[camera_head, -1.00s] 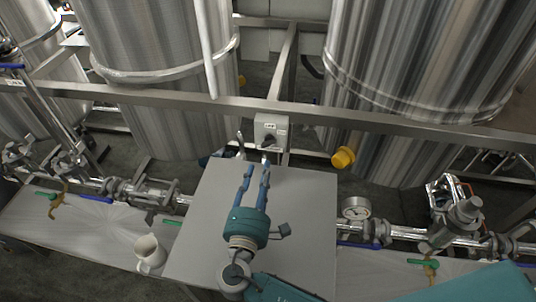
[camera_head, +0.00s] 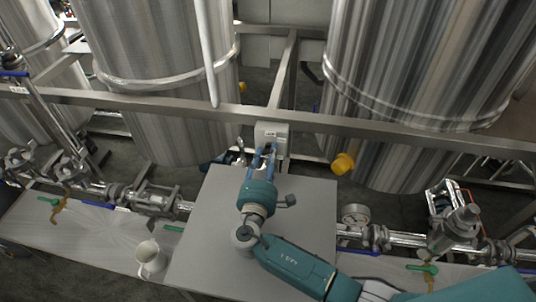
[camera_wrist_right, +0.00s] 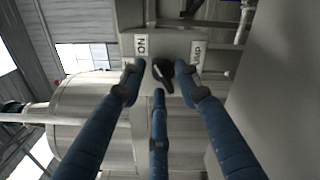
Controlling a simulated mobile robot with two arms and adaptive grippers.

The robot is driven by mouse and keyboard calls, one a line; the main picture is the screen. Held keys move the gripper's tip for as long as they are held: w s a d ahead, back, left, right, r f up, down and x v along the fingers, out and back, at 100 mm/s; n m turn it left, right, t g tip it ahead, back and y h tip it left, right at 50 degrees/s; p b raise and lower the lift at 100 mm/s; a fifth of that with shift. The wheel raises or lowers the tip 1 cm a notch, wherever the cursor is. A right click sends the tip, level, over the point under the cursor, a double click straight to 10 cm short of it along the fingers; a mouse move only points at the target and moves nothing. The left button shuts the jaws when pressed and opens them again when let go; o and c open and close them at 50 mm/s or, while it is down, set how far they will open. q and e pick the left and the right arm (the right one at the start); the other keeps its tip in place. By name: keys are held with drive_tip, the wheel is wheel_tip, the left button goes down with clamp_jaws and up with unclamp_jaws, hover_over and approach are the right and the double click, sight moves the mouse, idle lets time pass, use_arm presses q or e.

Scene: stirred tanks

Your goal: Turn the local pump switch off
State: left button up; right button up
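The pump switch is a grey box (camera_head: 271,134) with a small label, fixed to the steel frame beyond the grey panel. In the right wrist view its dark knob (camera_wrist_right: 162,74) sits between two labels, the left one (camera_wrist_right: 141,45) seeming to read ON upside down. My right gripper (camera_head: 264,152) reaches the box from the front. In the wrist view its blue fingers stand apart, two at either side of the knob and one below it. I cannot tell whether any finger touches the knob. In the head view the fingers partly hide the knob. My left gripper is not in view.
A grey panel (camera_head: 210,245) lies under my right arm. Large steel tanks (camera_head: 415,70) rise behind a horizontal steel rail (camera_head: 370,125). A pressure gauge (camera_head: 355,213) and pipework with valves are at the right; a yellow cap (camera_head: 343,163) is nearby.

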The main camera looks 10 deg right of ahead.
clamp_jaws()
drive_tip(key=shift+n, duration=0.4)
drive_tip(key=n+p, duration=0.2)
drive_tip(key=n, duration=0.3)
drive_tip(key=shift+a+r+n+p, duration=0.1)
drive_tip(key=shift+a+n+p, duration=0.05)
drive_tip(key=shift+n+p, duration=0.2)
drive_tip(key=n+p, duration=0.2)
drive_tip(key=n, duration=0.3)
drive_tip(key=shift+w+a, duration=0.1)
drive_tip(key=shift+f+n, duration=0.2)
drive_tip(key=shift+n, duration=0.15)
